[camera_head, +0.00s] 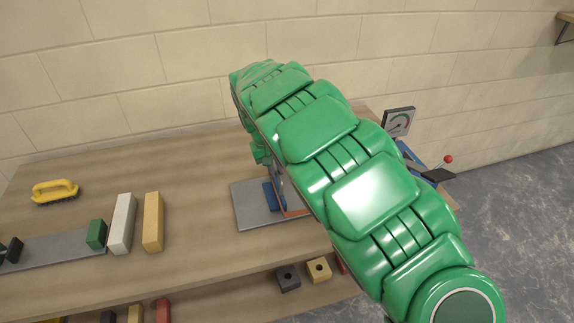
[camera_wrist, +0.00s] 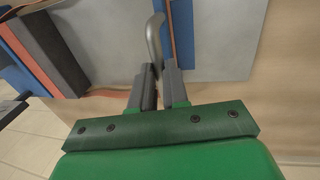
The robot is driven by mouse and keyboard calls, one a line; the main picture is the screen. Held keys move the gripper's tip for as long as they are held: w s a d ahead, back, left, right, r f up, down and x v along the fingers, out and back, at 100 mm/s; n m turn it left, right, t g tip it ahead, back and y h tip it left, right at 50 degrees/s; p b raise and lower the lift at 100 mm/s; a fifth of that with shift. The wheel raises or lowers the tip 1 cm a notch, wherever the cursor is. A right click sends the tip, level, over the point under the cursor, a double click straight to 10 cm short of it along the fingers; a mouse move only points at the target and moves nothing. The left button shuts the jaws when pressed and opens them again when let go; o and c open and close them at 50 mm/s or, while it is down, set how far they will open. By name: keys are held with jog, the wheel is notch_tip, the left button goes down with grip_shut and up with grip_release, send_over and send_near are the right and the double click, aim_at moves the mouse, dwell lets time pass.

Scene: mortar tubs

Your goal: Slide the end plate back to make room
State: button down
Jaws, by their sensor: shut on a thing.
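In the wrist view, my gripper (camera_wrist: 160,75) is shut on the lower end of a grey curved handle (camera_wrist: 154,38). A blue upright plate (camera_wrist: 182,35) with a thin orange edge stands just right of the handle and looks like the end plate. How the handle joins it is unclear. A grey base plate (camera_wrist: 222,45) lies below. At the left is a dark block (camera_wrist: 45,45) with orange and blue layers beside it. In the head view, the blue plate (camera_head: 271,196) shows on the grey base plate (camera_head: 248,212); my arm hides my fingertips.
On the wooden bench (camera_head: 190,190), a cream block (camera_head: 122,224), a yellow block (camera_head: 153,222) and a green block (camera_head: 96,234) stand at the left. A yellow-handled brush (camera_head: 55,190) lies farther back. A dial gauge (camera_head: 398,121) and red-knobbed lever (camera_head: 440,170) are at the right.

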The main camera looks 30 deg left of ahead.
jog(key=shift+a, duration=0.1)
jog(key=c, duration=1.1)
grip_release()
jog(key=shift+r, duration=0.15)
jog(key=r, duration=0.5)
jog(key=s+a+r, duration=0.1)
jog(key=r, duration=0.1)
jog(key=shift+r, duration=0.2)
